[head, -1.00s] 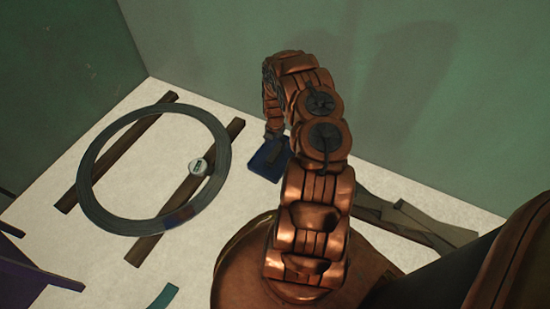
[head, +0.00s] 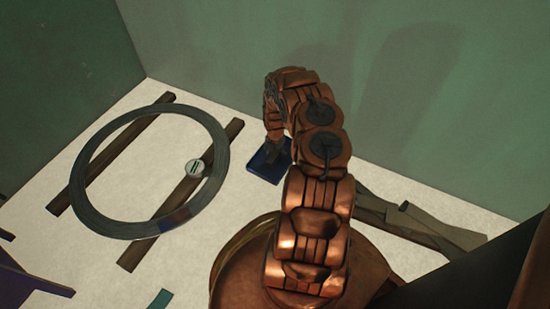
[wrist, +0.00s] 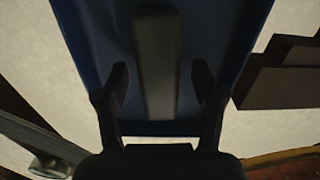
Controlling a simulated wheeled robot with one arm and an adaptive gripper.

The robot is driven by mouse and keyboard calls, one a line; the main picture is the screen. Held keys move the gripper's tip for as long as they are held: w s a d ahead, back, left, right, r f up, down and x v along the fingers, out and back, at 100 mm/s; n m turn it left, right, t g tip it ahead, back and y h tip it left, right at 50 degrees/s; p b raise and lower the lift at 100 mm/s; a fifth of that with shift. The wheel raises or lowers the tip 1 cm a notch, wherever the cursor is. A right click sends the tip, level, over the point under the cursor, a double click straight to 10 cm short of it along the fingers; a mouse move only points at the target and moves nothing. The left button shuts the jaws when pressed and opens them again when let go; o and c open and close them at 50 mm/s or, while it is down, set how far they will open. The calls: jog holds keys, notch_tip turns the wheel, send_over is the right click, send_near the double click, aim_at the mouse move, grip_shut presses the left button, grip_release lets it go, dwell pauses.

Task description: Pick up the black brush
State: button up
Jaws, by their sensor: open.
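The black brush (wrist: 156,65) is a dark, elongated block lying lengthwise on a blue tray (wrist: 90,45) in the wrist view. My gripper (wrist: 160,78) is open, with one dark finger on each side of the brush's near part. Both fingers look apart from it; the height above it is hard to tell. In the head view my gripper is small and dark at the end of the copper arm, over the blue tray (head: 262,165). There the arm and gripper largely hide the brush.
Grey-brown angular pieces (head: 425,225) lie at right. Green walls (head: 440,120) close the back. A purple piece (head: 30,280) is at lower left.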

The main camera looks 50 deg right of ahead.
aim_at(275, 153)
grip_shut()
dwell(0.5)
jog(key=shift+r, duration=0.15)
jog(key=shift+r+p, duration=0.45)
jog(key=shift+r, duration=0.05)
notch_tip(275, 153, up, 3)
jog(key=shift+w+r+p, duration=0.1)
jog(key=shift+p, duration=1.15)
jog(key=s+p, duration=0.2)
jog(key=s, duration=0.3)
jog(key=s+p, duration=0.3)
jog(key=s, duration=0.2)
jog(key=s+p, duration=0.3)
jog(key=s, duration=0.1)
jog(key=shift+s+d+r, duration=0.2)
jog(key=shift+s+r, duration=0.2)
jog(key=shift+s+d, duration=0.1)
jog(key=shift+s, duration=0.55)
jog(key=shift+f, duration=0.1)
